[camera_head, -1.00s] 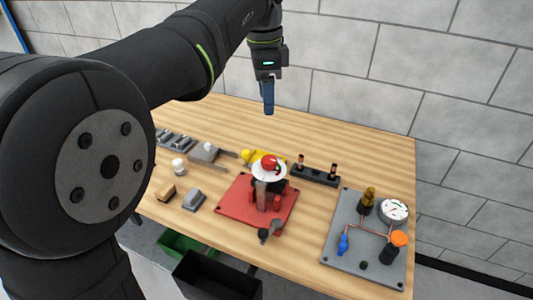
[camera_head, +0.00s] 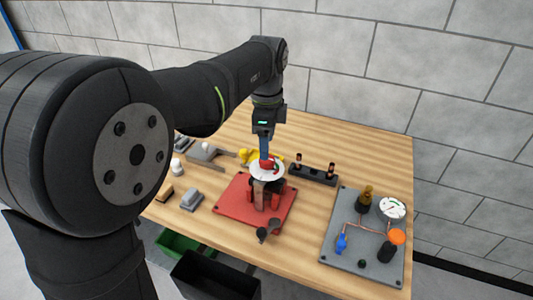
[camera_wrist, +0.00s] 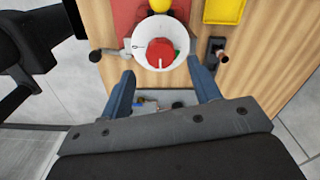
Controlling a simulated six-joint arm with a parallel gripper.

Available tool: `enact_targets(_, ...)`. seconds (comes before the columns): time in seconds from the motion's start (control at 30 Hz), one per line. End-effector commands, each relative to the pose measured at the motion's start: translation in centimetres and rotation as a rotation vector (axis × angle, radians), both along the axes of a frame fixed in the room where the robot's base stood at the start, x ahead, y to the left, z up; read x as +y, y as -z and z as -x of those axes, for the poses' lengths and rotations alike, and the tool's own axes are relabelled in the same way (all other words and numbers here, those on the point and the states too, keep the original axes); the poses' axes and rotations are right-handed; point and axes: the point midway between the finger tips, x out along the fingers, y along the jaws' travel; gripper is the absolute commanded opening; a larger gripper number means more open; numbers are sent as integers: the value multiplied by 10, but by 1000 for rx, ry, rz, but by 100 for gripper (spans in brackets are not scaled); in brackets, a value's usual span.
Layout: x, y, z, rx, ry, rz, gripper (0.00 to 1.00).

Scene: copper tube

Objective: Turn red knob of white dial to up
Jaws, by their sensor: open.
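The white dial (camera_head: 255,171) tops a device on a red base plate (camera_head: 232,206) in the middle of the table. Its red knob (camera_head: 267,163) sits at the dial's centre. In the wrist view the white dial (camera_wrist: 142,53) shows face-on, with the red knob (camera_wrist: 159,55) inside it and a small green mark at its right. My gripper (camera_head: 265,154) is above the dial, close to the knob. In the wrist view my gripper (camera_wrist: 165,88) is open, its two blue fingers apart, with the knob ahead of the gap between them. Whether a finger touches the knob cannot be told.
A grey board (camera_head: 340,262) with a gauge (camera_head: 392,208), blue and orange parts and copper tubing lies at the right. A black block with two pegs (camera_head: 312,175) stands behind right. Yellow parts (camera_head: 247,155) and grey tools lie left. Bins hang below the front edge.

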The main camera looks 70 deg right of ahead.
Motion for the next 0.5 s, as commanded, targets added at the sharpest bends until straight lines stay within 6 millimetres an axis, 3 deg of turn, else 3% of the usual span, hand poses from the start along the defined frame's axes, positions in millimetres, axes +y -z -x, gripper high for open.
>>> enact_targets(0.2,0,34,0,0,0,-2,57)
enact_targets(0.5,0,46,0,0,0,1,57)
